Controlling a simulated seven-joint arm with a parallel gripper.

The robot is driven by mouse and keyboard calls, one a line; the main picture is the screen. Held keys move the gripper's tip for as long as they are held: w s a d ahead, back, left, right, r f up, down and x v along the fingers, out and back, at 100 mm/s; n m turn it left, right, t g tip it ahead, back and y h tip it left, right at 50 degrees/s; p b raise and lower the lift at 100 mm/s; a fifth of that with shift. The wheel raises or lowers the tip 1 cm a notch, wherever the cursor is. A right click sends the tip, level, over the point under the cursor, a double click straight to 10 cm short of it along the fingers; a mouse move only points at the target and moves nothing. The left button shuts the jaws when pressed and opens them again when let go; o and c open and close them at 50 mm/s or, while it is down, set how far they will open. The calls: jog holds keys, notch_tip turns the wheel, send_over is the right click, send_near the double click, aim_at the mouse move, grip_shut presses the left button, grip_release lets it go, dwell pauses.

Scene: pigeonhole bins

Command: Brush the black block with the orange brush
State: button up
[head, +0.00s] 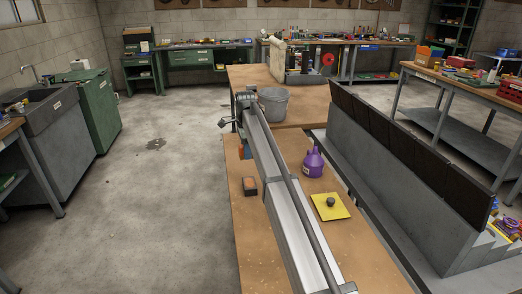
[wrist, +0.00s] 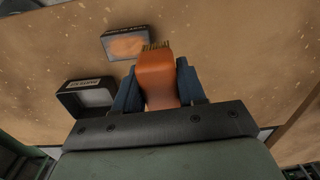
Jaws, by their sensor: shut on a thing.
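The orange brush (wrist: 158,82) is clamped between the two blue fingers of my gripper (wrist: 157,88) in the wrist view, its tan bristles pointing away from the gripper. The black block (wrist: 124,43), with an orange-brown top face, lies on the wooden bench just left of the bristles. The bristles overlap its right end in this view; I cannot tell if they touch. In the head view the block (head: 250,186) lies near the bench's left edge. The brush (head: 241,152) shows there as a small orange patch, partly hidden by my arm.
A dark open-topped box (wrist: 88,97) with a pale label is left of my gripper. In the head view, a purple bottle (head: 313,163), a yellow mat (head: 331,206) with a dark knob, and a grey bucket (head: 273,105) stand right of my arm. The near left bench top is clear.

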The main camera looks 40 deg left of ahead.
aim_at(251, 187)
jog(key=shift+s+d+m, duration=0.3)
jog(key=shift+s+d, duration=0.25)
jog(key=shift+d, duration=0.05)
jog(key=shift+m, duration=0.3)
jog(key=shift+f, duration=3.35)
jog(key=shift+s+d+f, duration=0.65)
jog(key=shift+d+f, duration=0.05)
jog(key=shift+s+d, duration=1.8)
jog(key=shift+d, duration=0.05)
jog(key=shift+w+a, duration=2.45)
jog(key=shift+a, duration=0.1)
notch_tip(251, 187, up, 8)
jog(key=shift+d+r, duration=0.1)
